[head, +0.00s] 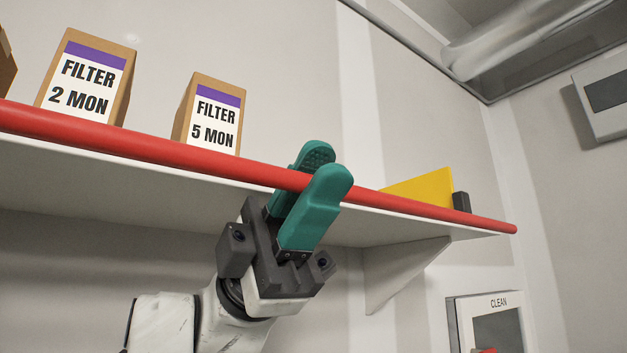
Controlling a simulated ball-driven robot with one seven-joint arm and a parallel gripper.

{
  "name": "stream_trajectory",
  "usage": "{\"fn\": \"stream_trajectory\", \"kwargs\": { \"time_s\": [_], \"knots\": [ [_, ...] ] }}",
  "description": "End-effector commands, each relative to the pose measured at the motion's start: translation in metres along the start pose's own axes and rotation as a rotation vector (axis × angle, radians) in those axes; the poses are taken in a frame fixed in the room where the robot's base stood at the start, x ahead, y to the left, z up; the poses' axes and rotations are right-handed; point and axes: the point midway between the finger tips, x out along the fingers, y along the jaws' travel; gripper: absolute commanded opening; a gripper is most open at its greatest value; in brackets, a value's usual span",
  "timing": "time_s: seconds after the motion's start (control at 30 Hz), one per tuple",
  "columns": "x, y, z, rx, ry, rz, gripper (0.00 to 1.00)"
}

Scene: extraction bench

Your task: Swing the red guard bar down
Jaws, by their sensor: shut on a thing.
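The red guard bar (130,145) runs along the front edge of a white shelf, from the left edge of the head view to its end at the right. My gripper (313,180) has teal fingers and reaches up from below. Its fingers are shut on the bar, one behind it and one in front, right of the middle of the visible length. The fingers hide a short stretch of the bar. The bar's left end is out of view.
On the shelf (150,172) stand a "FILTER 2 MON" box (87,80), a "FILTER 5 MON" box (210,115) and a yellow panel (422,188) beside a small dark block (461,202). A bracket (400,270) hangs below. A "CLEAN" panel (490,320) is at lower right.

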Motion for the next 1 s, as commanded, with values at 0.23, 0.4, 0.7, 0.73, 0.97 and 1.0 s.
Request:
{"fn": "stream_trajectory", "kwargs": {
  "time_s": [0.23,0.4,0.7,0.73,0.97,1.0],
  "knots": [
    [-0.001,0.002,0.0,0.0,0.001,0.002,0.3],
    [-0.001,0.001,0.0,0.0,0.001,0.001,0.39],
    [-0.008,0.0,0.0,0.001,0.001,-0.002,0.39],
    [-0.011,0.0,0.0,0.001,0.001,-0.002,0.39],
    [-0.044,0.0,0.0,0.001,0.001,-0.003,0.39],
    [-0.049,0.0,0.0,0.0,0.001,-0.002,0.39]
  ]
}}
